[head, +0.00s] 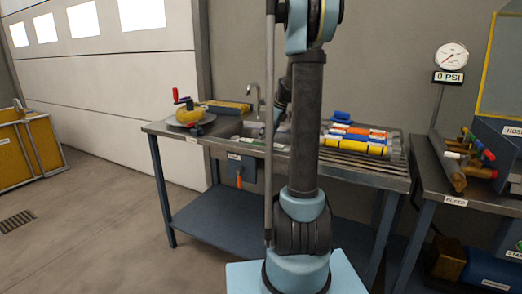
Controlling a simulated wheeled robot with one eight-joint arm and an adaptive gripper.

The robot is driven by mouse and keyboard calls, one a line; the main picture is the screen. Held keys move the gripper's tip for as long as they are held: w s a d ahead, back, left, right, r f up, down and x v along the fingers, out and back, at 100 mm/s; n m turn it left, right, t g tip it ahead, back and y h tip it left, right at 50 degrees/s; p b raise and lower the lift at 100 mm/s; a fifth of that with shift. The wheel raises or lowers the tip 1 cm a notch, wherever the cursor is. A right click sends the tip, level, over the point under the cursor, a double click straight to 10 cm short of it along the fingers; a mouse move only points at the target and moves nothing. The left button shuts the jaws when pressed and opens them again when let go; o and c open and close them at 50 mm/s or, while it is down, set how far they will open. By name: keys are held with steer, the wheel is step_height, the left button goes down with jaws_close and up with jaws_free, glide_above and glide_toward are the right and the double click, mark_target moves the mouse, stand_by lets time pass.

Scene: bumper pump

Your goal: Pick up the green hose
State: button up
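I cannot make out a green hose for certain in the head view. A small greenish strip (262,146) lies at the front of the workbench (225,130), left of my arm, too small to identify. My own arm stands upright in the middle and hides part of the bench. A teal and dark wrist part shows just behind it, above the bench. My gripper is mostly hidden there, so I cannot see its fingers or whether it holds anything.
Blue, orange, white and yellow cylinders (358,142) lie on the bench's right side. A yellow round device with a red handle (186,112) sits at its left end. A side table (455,188) on the right bears valves and a 0 PSI gauge (451,57).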

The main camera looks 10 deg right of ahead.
mark_target(263, 145)
steer(key=shift+x, duration=3.4)
jaws_close()
